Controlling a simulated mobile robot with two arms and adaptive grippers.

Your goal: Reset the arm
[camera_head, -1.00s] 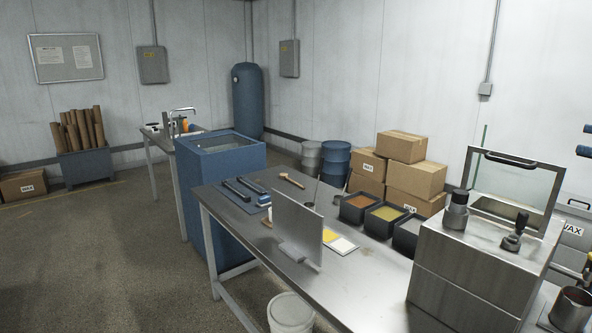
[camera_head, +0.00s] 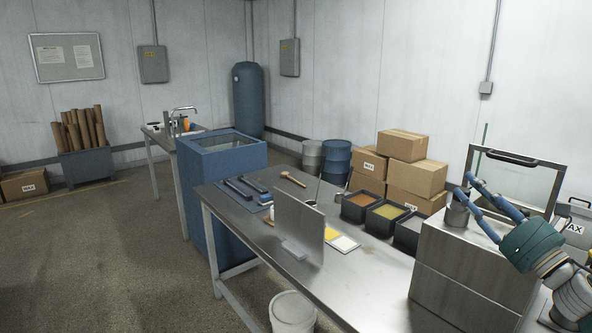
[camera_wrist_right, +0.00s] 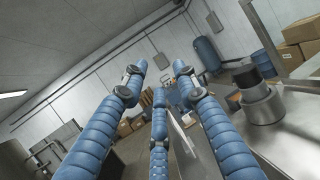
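My right gripper (camera_head: 466,186) comes in from the right edge, over the stainless steel machine (camera_head: 470,268) on the bench. Its blue segmented fingers point left and up, with the fingertips apart. In the right wrist view my right gripper (camera_wrist_right: 158,78) shows three fingers standing apart with nothing between them, so it is open and empty. The dark-topped metal knob (camera_head: 457,212) on the machine sits partly behind the fingers, and I cannot tell how close they are to it. My left gripper is out of view.
The steel bench (camera_head: 375,290) carries an upright metal plate (camera_head: 298,228) and dark trays of orange, yellow and grey material (camera_head: 385,215). A raised glass lid (camera_head: 520,185) stands behind the machine. Cardboard boxes (camera_head: 415,178) are stacked behind. A white bucket (camera_head: 292,312) stands on the floor.

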